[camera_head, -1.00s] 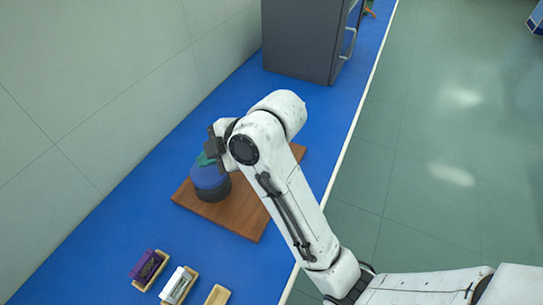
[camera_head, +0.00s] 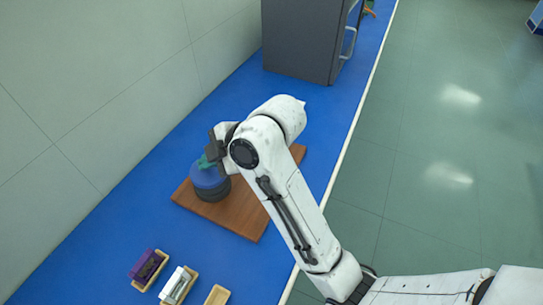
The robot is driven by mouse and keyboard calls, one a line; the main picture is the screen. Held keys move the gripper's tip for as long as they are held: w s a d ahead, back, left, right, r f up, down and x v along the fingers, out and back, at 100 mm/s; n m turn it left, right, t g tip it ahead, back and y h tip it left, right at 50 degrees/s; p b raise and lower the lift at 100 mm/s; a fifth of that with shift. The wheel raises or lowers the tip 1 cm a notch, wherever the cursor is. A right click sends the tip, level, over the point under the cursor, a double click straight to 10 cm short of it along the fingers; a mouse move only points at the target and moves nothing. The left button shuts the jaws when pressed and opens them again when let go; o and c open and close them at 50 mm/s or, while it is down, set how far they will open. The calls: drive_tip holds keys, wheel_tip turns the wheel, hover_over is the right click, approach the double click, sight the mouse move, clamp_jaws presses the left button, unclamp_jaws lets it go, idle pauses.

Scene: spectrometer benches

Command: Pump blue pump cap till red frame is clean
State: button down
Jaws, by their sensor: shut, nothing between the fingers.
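The blue pump cap (camera_head: 207,175) sits on a dark round base on a brown wooden board (camera_head: 245,218). My gripper (camera_head: 208,158) is over the cap, fingers pointing down at its top. It is shut with nothing seen between the fingers. Whether the fingertips touch the cap cannot be told. My wrist and arm hide part of the board. No red frame can be made out. A purple item (camera_head: 142,264) and a white-grey item (camera_head: 176,284) rest in small tan trays at the lower left.
An empty-looking tan tray (camera_head: 216,296) lies at the bottom edge. A dark grey cabinet (camera_head: 303,40) with a handle stands at the back of the blue bench (camera_head: 110,220). A wall runs along the left, and the bench's white edge borders the floor at right.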

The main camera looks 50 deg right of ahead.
sight(212, 171)
drive_tip(key=shift+f, duration=0.5)
idle(0.4)
drive_tip(key=shift+r, duration=0.1)
drive_tip(key=shift+r+p, duration=0.85)
drive_tip(key=shift+r, duration=0.1)
wheel_tip(212, 171, up, 6)
drive_tip(key=p, duration=0.6)
drive_tip(key=shift+s, duration=0.1)
idle(0.6)
